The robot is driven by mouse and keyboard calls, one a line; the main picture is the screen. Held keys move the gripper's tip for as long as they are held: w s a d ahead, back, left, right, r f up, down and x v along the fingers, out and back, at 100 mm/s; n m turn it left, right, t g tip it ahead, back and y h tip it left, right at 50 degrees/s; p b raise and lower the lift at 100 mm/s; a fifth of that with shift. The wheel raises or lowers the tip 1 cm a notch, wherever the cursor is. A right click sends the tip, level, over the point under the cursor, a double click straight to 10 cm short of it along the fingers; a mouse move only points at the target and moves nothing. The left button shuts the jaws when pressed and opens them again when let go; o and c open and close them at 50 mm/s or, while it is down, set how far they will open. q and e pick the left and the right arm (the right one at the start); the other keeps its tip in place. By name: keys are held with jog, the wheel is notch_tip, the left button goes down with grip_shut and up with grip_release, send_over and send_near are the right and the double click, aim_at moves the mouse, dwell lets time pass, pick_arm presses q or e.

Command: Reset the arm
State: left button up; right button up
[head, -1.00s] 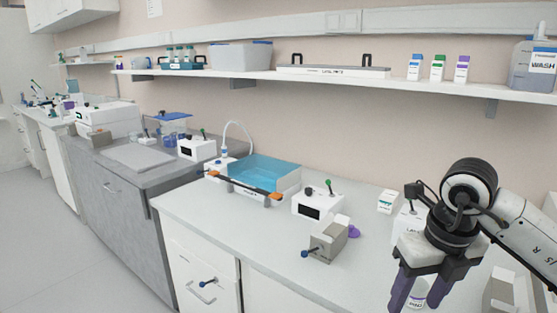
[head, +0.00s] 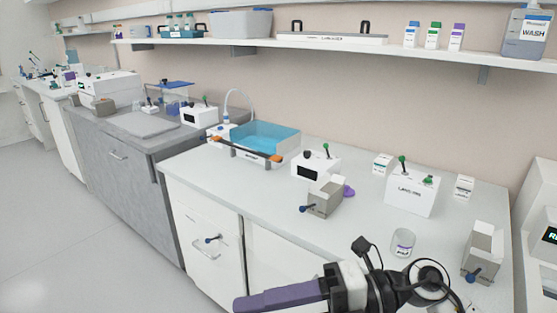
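My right gripper (head: 255,301), with purple fingers, is at the bottom of the head view, pointing left in front of the counter's front edge. Its fingers overlap from this side, so I cannot tell how far apart they are. No object shows at its fingertips. A small clear labelled jar (head: 403,243) stands upright on the white counter (head: 250,200), apart from the gripper. My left gripper is not in view.
A grey block with a blue knob (head: 325,197) and a white box with green-topped levers (head: 411,190) stand on the counter. A blue basin (head: 264,138) is farther back. Another grey block (head: 482,252) is at the right. A shelf (head: 250,45) runs above.

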jog(key=w+d+m+t+y, duration=0.2)
jog(key=w+d+m+t, duration=0.3)
jog(key=m+t, duration=1.1)
jog(key=w+d+f+m+t+h, duration=0.25)
jog(key=d+f+m+h, duration=0.35)
jog(key=f+m+h, duration=0.4)
jog(key=s+d+f+m+g+h, duration=0.2)
jog(key=s+f, duration=0.3)
jog(key=f, duration=0.3)
jog(key=s+d+f+m+g+h, duration=0.1)
jog(key=s+d+f+m+g, duration=0.2)
jog(key=s+f, duration=0.3)
jog(key=s+d+f+m+g+h, duration=0.2)
jog(key=s+f, duration=0.4)
jog(key=f, duration=0.4)
jog(key=m+g, duration=0.1)
jog(key=m, duration=0.1)
jog(key=shift+s+d+m+h, duration=0.2)
jog(key=shift+d+m+h, duration=0.05)
jog(key=shift+m+h, duration=0.05)
